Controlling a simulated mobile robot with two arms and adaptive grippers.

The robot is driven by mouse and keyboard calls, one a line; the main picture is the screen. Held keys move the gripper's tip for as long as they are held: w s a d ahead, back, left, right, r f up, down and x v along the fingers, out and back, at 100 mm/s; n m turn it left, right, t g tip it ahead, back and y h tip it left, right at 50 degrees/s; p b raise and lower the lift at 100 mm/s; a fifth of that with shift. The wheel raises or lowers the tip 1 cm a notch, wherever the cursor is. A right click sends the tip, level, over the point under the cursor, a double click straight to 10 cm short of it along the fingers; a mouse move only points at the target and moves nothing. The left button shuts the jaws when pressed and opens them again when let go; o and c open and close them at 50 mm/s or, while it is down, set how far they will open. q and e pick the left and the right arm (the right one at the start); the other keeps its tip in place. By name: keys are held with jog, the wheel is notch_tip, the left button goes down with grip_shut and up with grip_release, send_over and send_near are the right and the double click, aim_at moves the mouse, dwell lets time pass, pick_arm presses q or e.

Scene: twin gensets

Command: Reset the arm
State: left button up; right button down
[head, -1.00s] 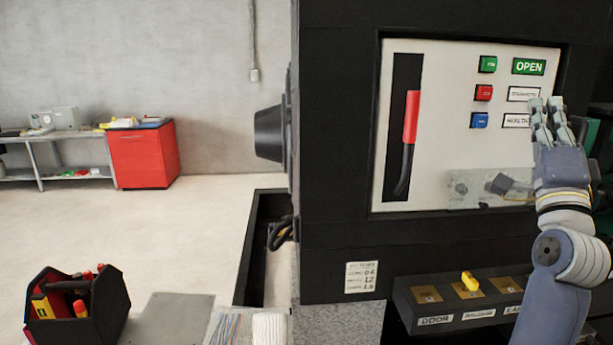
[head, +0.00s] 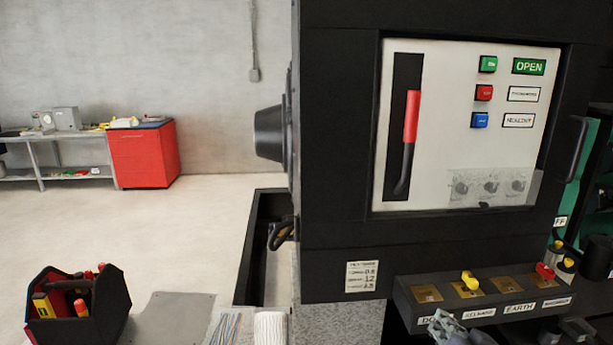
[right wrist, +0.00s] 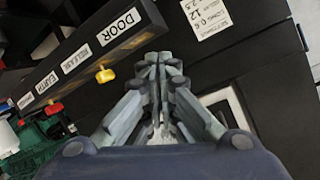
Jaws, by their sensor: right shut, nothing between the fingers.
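My right gripper (head: 447,328) shows at the bottom edge of the head view, just below the labelled key shelf. In the right wrist view its fingers (right wrist: 160,75) are together and hold nothing. The rest of my right arm is out of the head view. My left gripper is not in view.
The black cabinet has a white panel (head: 437,120) with a red-handled lever (head: 411,117) and coloured buttons. The key shelf (head: 440,312) juts out below it, close to my right gripper. A toolbox (head: 118,300) sits at lower left.

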jog(key=s+a+f+n+g, duration=0.3)
jog(key=s+f+n+g, duration=0.15)
jog(key=s+f, duration=0.8)
jog(key=s+a+f+n+g, duration=0.3)
jog(key=s+f+g, duration=0.3)
jog(key=s+f, duration=0.7)
jog(key=s+f+g, duration=0.1)
jog(key=s+f, duration=0.2)
jog(key=f, duration=0.9)
jog(key=s+f, duration=0.3)
jog(key=f, duration=0.8)
jog(key=s+d+f+g, duration=0.1)
jog(key=s+d+f, duration=0.2)
jog(key=s+f, duration=1.2)
jog(key=shift+s, duration=0.45)
jog(key=shift+g, duration=0.25)
